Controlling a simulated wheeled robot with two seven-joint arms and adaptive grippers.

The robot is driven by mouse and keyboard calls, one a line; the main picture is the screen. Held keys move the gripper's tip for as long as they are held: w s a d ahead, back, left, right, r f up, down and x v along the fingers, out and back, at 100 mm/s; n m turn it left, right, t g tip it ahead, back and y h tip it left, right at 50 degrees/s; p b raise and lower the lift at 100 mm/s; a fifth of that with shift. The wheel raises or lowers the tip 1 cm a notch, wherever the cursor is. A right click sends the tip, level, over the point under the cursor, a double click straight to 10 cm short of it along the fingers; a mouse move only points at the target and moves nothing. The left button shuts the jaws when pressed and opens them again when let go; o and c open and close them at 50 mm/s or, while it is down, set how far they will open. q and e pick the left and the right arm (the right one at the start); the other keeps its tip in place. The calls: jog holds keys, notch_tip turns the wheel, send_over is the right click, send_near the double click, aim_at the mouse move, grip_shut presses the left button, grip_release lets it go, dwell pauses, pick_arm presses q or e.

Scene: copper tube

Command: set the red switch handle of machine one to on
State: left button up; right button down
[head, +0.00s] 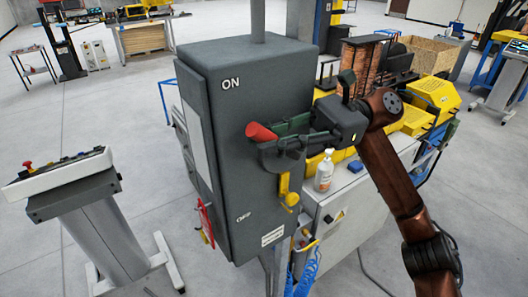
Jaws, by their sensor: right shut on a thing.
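A dark grey switch cabinet (220,130) stands at the centre, with ON printed near its top and OFF near its bottom. The red switch handle (262,132) sticks out at the cabinet's right edge, at a height between the two labels and nearer ON. My right gripper (285,132) reaches in from the right and is shut on the handle's lever just behind the red grip. The fingers hide part of the lever and its mount. My left gripper is not in view.
A control console (70,180) stands at the left. A yellow latch-like part (288,193) hangs below the handle. A bottle (324,172) stands on the light grey machine housing (350,215) at right. Copper-coloured coils (362,70) and yellow machinery are behind my right arm.

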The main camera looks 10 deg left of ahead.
jog(key=shift+w+d+r, duration=0.1)
jog(key=shift+r, duration=0.15)
jog(key=c, duration=1.8)
grip_release()
jog(key=shift+f, duration=0.1)
jog(key=shift+o, duration=0.2)
jog(key=v, duration=1.2)
jog(key=shift+f, duration=0.25)
